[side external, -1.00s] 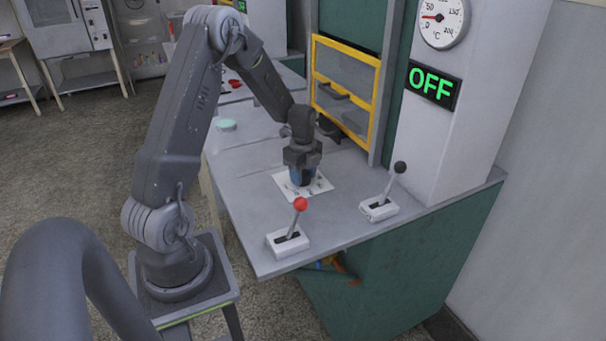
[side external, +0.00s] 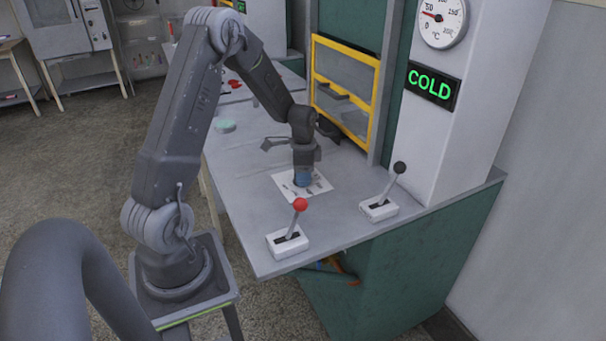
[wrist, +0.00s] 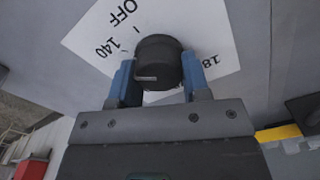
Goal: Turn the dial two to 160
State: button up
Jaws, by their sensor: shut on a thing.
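The dial (wrist: 158,60) is a round black knob with a pale pointer mark. It sits on a white card (wrist: 95,38) printed with OFF, 140 and a partly hidden 180; a 160 label is not visible. My gripper (wrist: 157,74) has its blue fingers on both sides of the dial, shut on it. In the side view my gripper (side external: 303,179) points down at the card (side external: 318,185) and hides the dial. The pointer mark lies on the side of the knob towards my gripper body.
A red-knobbed lever (side external: 299,205) and a black-knobbed lever (side external: 399,168) stand near the bench's front. A display (side external: 433,85) reads COLD below a round temperature gauge (side external: 442,22). A yellow-framed door (side external: 344,85) stands behind.

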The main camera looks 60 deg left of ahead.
jog(key=n, duration=0.4)
jog(key=shift+a+n, duration=0.1)
jog(key=shift+n, duration=0.3)
jog(key=n, duration=0.3)
jog(key=shift+a+n, duration=0.1)
jog(key=shift+n, duration=0.2)
jog(key=n, duration=0.4)
jog(key=shift+s+n, duration=0.1)
jog(key=shift+n, duration=2)
jog(key=o, duration=0.9)
jog(key=shift+o, duration=0.2)
